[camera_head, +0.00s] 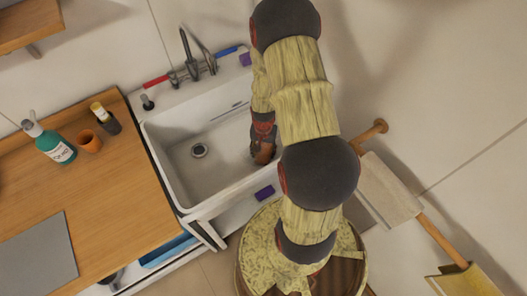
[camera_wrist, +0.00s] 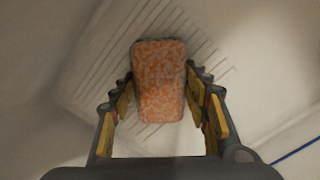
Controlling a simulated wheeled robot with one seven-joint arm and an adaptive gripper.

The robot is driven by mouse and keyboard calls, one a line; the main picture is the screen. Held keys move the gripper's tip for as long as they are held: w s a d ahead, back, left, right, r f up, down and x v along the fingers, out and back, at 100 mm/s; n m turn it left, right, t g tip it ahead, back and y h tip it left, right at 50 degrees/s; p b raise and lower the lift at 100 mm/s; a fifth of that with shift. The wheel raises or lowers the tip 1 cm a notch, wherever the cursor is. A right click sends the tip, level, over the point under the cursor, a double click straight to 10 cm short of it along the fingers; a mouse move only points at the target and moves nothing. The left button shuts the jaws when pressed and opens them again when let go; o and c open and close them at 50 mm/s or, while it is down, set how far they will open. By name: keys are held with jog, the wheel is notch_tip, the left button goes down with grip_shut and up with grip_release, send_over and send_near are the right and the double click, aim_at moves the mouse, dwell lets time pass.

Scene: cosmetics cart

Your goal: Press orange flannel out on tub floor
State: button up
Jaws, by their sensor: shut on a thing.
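The orange flannel (camera_wrist: 159,82) shows in the wrist view as a thick, speckled, rounded block. My gripper (camera_wrist: 160,100) has a finger on each side of it and is shut on it. The tub (camera_head: 228,171) is a white sink basin in the head view, with a round drain in its floor. My gripper (camera_head: 262,148) reaches down inside the tub at its right side, and my arm covers part of that side. Grooves in the white surface show behind the flannel in the wrist view. I cannot tell whether the flannel touches the floor.
A tap (camera_head: 193,62) with red and blue handles stands behind the tub. The wooden counter (camera_head: 115,195) at left holds a green bottle (camera_head: 53,145), an orange cup (camera_head: 89,141) and a small dark bottle (camera_head: 106,119). The tub floor around the drain (camera_head: 199,150) is clear.

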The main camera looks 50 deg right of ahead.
jog(key=shift+r, duration=0.1)
dwell(0.4)
notch_tip(320, 180, up, 15)
jog(key=p, duration=1.1)
dwell(0.5)
